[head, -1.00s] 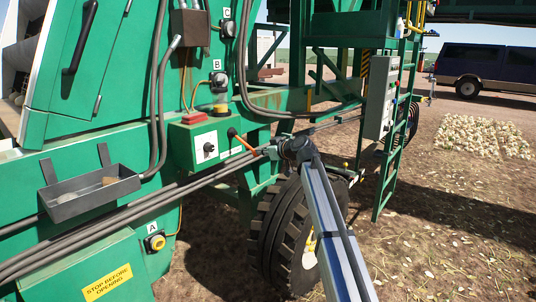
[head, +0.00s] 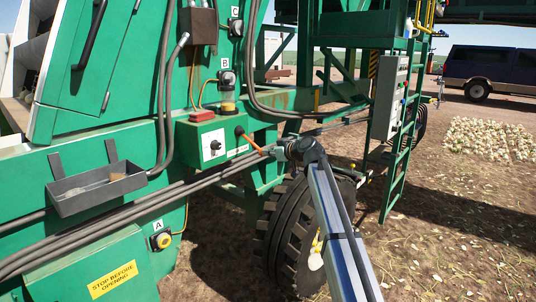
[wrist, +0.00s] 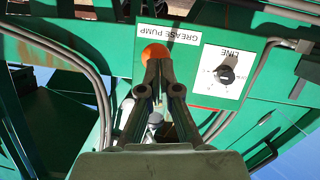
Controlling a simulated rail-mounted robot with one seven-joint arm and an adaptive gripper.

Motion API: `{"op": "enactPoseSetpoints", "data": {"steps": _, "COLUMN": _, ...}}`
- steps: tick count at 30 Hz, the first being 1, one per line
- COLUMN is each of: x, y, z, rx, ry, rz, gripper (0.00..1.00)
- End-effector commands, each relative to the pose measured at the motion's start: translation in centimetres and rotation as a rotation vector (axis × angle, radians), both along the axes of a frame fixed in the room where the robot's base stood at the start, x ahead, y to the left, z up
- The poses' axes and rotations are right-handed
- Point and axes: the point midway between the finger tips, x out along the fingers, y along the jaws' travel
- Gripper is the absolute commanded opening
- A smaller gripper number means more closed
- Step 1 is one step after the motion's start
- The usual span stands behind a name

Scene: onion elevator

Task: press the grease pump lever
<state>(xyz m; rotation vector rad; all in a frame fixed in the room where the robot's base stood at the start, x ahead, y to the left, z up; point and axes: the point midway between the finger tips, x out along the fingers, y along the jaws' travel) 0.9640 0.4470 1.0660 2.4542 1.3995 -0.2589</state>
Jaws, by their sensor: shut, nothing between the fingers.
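The grease pump lever is an orange rod (head: 253,144) that slopes down to the right from a black pivot on the green control box (head: 205,142). In the wrist view its orange end (wrist: 155,52) shows as a round knob below the upside-down GREASE PUMP label (wrist: 169,34). My gripper (head: 269,152) is at the lever's outer end in the head view. In the wrist view my gripper (wrist: 160,68) has its fingertips together, overlapping the knob's lower edge. The fingers partly hide the knob, and I cannot tell whether they touch it.
A LINE rotary switch (wrist: 226,74) sits beside the lever label. Grey hoses (head: 100,225) run along the machine's side. A large tyre (head: 285,235) stands below my arm. A grey tray (head: 97,188) is at the left, and a ladder (head: 403,150) is at the right.

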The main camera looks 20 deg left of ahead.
Motion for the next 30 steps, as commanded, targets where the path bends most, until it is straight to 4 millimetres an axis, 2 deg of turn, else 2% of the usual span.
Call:
{"op": "enactPoseSetpoints", "data": {"steps": 6, "x": -1.4, "y": -1.8, "z": 2.6, "rx": 0.000, "ry": -0.002, "rz": 0.000, "gripper": 0.00}}
{"op": "enactPoseSetpoints", "data": {"steps": 12, "x": -3.8, "y": -5.6, "z": 2.8, "rx": 0.001, "ry": 0.000, "rz": -0.002, "gripper": 0.00}}
{"op": "enactPoseSetpoints", "data": {"steps": 18, "x": -5.6, "y": -8.5, "z": 3.2, "rx": 0.001, "ry": -0.001, "rz": -0.002, "gripper": 0.00}}
{"op": "enactPoseSetpoints", "data": {"steps": 24, "x": -6.5, "y": -10.0, "z": 3.4, "rx": 0.000, "ry": -0.002, "rz": 0.000, "gripper": 0.00}}
{"op": "enactPoseSetpoints", "data": {"steps": 30, "x": -6.6, "y": -10.3, "z": 3.5, "rx": 0.001, "ry": 0.000, "rz": 0.000, "gripper": 0.00}}
